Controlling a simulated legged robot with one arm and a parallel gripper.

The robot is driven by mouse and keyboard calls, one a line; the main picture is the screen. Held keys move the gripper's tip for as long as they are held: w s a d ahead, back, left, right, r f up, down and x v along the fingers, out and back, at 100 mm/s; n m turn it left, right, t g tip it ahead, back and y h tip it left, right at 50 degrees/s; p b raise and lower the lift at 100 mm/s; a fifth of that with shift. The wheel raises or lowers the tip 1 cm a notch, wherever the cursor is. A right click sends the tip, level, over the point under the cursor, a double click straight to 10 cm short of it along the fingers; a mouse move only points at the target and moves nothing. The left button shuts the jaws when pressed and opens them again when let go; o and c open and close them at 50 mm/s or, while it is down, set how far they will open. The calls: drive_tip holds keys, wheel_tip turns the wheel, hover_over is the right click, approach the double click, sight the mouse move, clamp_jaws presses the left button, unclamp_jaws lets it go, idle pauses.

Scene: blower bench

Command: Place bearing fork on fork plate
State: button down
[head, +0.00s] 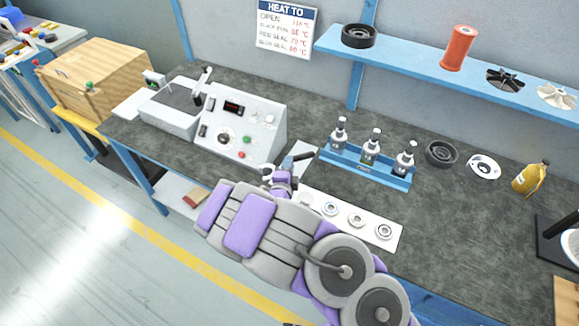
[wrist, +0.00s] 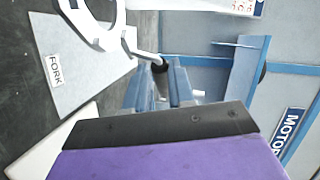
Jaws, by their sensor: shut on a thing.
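The bearing fork (wrist: 107,38) is pale, with a curved open head and a thin shaft running to a dark grip. My gripper (wrist: 165,82) is shut on that dark grip, and the grip is partly hidden between the blue fingers. The fork plate (wrist: 75,88) is a flat light-grey sheet labelled FORK. In the wrist view the fork's head overlaps the plate's upper part; I cannot tell whether they touch. In the head view my gripper (head: 284,172) is at the bench's front, just in front of the fork plate (head: 306,150), and my arm hides part of this area.
A grey control unit (head: 240,122) stands left of the plate. A blue rack (head: 365,168) with several bottles stands to the right. A white strip (head: 396,222) with several bearings lies in front of it, partly behind my arm. A blue shelf (head: 420,62) overhangs the back.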

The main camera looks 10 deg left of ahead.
drive_tip(key=shift+a+f, duration=0.2)
drive_tip(key=shift+a, duration=0.5)
drive_tip(key=shift+f, duration=0.15)
drive_tip(key=shift+d+f, duration=0.25)
drive_tip(key=shift+d, duration=0.9)
drive_tip(key=c, duration=1.4)
unclamp_jaws()
drive_tip(key=shift+a, duration=0.1)
drive_tip(key=o, duration=0.4)
drive_tip(key=shift+a+f, duration=0.15)
drive_tip(key=shift+a, duration=0.7)
drive_tip(key=shift+o, duration=0.2)
drive_tip(key=shift+d+r, duration=0.35)
drive_tip(key=shift+d, duration=0.4)
drive_tip(key=shift+s+a+r, duration=0.15)
drive_tip(key=shift+a+r, duration=0.1)
drive_tip(key=shift+r, duration=0.25)
drive_tip(key=s+a+r+p, duration=0.1)
drive_tip(key=s+p, duration=0.2)
drive_tip(key=s, duration=0.8)
drive_tip(key=shift+s+r, duration=0.25)
drive_tip(key=shift+s, duration=0.05)
